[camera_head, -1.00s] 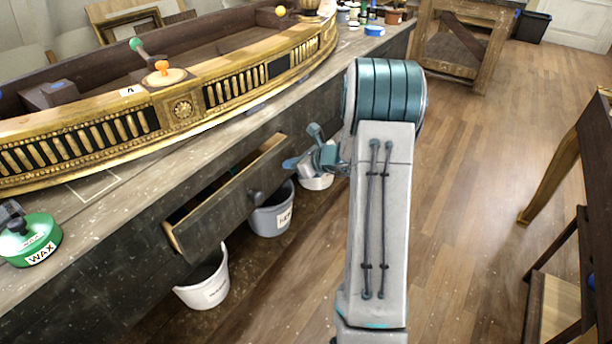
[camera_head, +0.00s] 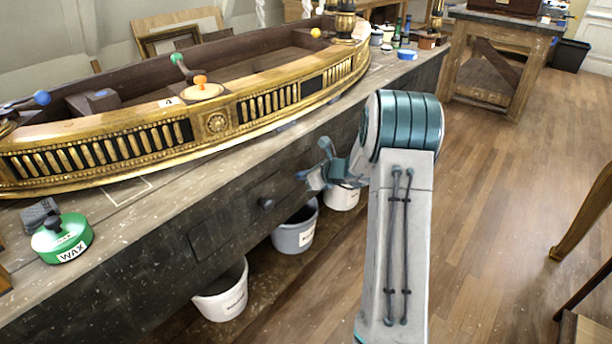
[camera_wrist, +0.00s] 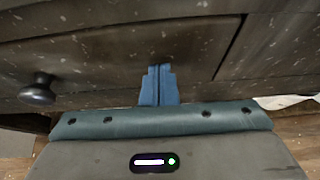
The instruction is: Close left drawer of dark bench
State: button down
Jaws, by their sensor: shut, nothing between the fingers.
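The dark bench (camera_head: 150,262) runs diagonally along the left side of the head view. Its left drawer (camera_head: 240,208) has its front about flush with the bench face, with no opening visible above it. Its round dark knob (camera_head: 266,204) also shows at the left of the wrist view (camera_wrist: 37,91). My gripper (camera_head: 308,179) is beside the drawer's right part, to the right of the knob. In the wrist view its blue fingers (camera_wrist: 158,84) are together and empty, close against the drawer front (camera_wrist: 110,55). I cannot tell whether they touch it.
A gilt curved console piece (camera_head: 216,122) lies on the bench top. A green wax tin (camera_head: 62,240) stands near the bench's front edge. A white bucket (camera_head: 222,292) and a grey bucket (camera_head: 295,232) stand below. The wooden floor (camera_head: 500,180) at the right is open.

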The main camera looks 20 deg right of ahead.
jog(key=s+d+f+v, duration=0.1)
jog(key=f+v, duration=0.1)
jog(key=v, duration=1.2)
jog(key=s+a+r+n+g+p, duration=0.3)
jog(key=s+a+r+n+p, duration=0.3)
jog(key=a+n, duration=0.25)
jog(key=s+a+r+n+g+p, duration=0.3)
jog(key=s+a+r+n, duration=0.4)
jog(key=a+r, duration=0.15)
jog(key=s+r+n+g+h+p, duration=0.1)
jog(key=s+r+n+h+p, duration=0.5)
jog(key=s+n, duration=0.8)
jog(key=shift+a+p+v, duration=0.25)
jog(key=shift+p+v, duration=0.45)
jog(key=shift+v, duration=0.45)
